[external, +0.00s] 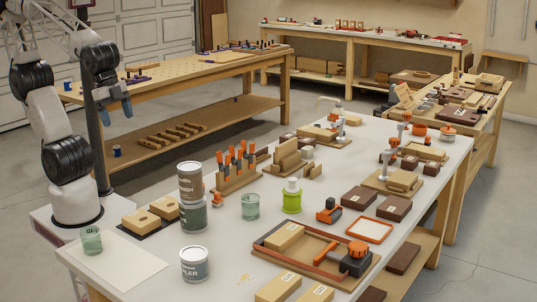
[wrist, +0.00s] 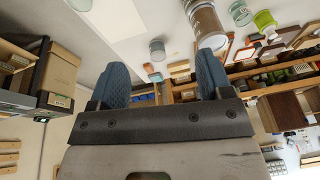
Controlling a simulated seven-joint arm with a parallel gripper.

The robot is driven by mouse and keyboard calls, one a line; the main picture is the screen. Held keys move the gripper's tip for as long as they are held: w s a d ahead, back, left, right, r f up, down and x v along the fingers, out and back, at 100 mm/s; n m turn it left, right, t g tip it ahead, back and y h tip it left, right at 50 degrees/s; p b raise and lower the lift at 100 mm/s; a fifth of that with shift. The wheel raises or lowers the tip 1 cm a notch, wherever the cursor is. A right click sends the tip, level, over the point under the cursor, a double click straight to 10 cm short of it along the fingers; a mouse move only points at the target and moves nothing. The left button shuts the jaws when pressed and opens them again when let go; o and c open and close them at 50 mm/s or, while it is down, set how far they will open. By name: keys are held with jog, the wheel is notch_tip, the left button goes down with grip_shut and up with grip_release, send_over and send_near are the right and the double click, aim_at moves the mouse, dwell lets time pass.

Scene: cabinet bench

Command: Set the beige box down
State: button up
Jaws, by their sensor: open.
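My gripper (external: 116,105) hangs at the upper left, raised beside a dark post and away from the bench objects. In the wrist view its two blue fingers (wrist: 163,80) are spread apart with nothing between them. Two beige boxes, one in front (external: 141,219) and one behind (external: 165,206), rest on a black tray (external: 150,231) at the left of the white bench. Another beige box (external: 283,235) lies in the orange-edged frame, and two more, left (external: 278,287) and right (external: 316,292), lie at the front edge. I cannot tell which one the task means.
Tall stacked cans (external: 192,190), a short can (external: 194,264) and glass cups (external: 250,207) stand near the black tray. A rack of orange-handled tools (external: 237,172) is behind them.

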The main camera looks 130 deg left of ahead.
jog(key=shift+n+g+h, duration=0.4)
jog(key=shift+n, duration=0.1)
jog(key=shift+s+d+f, duration=0.15)
jog(key=shift+s+d, duration=0.5)
jog(key=shift+s, duration=0.25)
jog(key=shift+s+d+f, duration=0.1)
jog(key=shift+s+d, duration=0.55)
jog(key=shift+s, duration=0.25)
